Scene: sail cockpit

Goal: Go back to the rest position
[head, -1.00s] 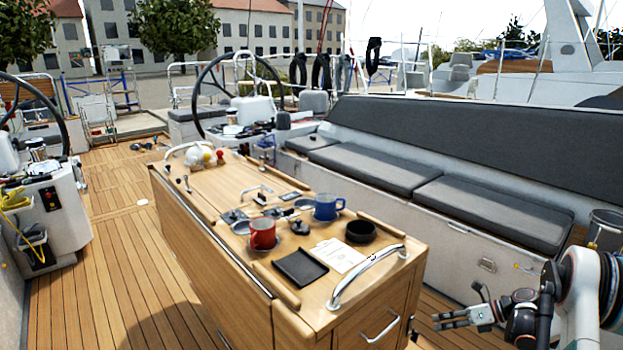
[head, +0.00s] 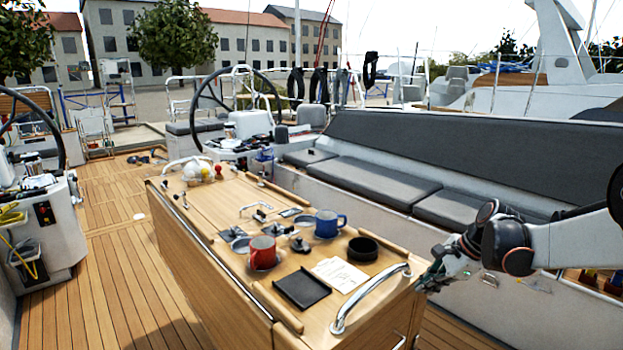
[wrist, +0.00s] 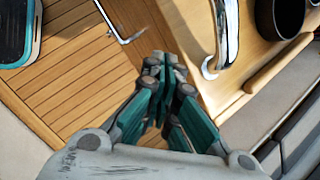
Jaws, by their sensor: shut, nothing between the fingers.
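My gripper (head: 430,283) is at the right end of the wooden cockpit table (head: 215,225), close to the steel grab rail, with no object in it. In the wrist view my gripper (wrist: 164,62) is shut, its teal fingers together above the teak floor (wrist: 85,70). Whether it touches the table end cannot be told.
The table holds a red mug (head: 263,252), a blue mug (head: 327,224), a black bowl (head: 363,248), a black tray (head: 302,288) and a paper (head: 340,273). The steel rail (head: 365,300) rises at its near end. A grey bench (head: 375,180) runs behind. Open floor lies left.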

